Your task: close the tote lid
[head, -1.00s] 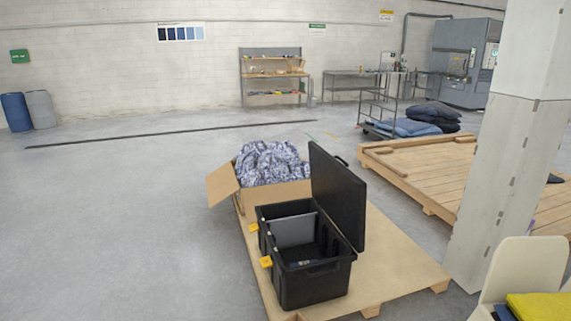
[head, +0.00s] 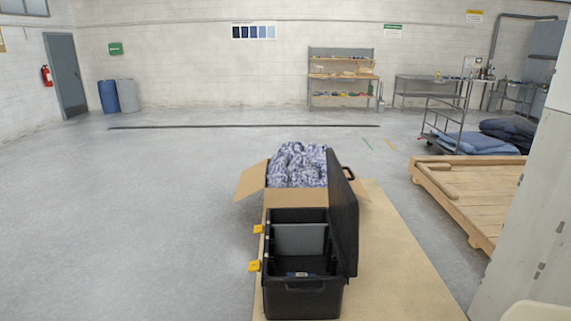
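Two yellow latches (head: 255,266) stick out on the left side. Inside are a grey divider (head: 299,239) and a small item on the floor of the tote that is too small to tell. Neither of my grippers shows in the head view.
The pallet (head: 412,290) has bare room right of the tote. A cardboard box (head: 252,181) of blue-white cloth (head: 297,165) stands just behind the tote. A concrete pillar (head: 520,240) and a second pallet (head: 470,190) are at right. The floor at left is clear.

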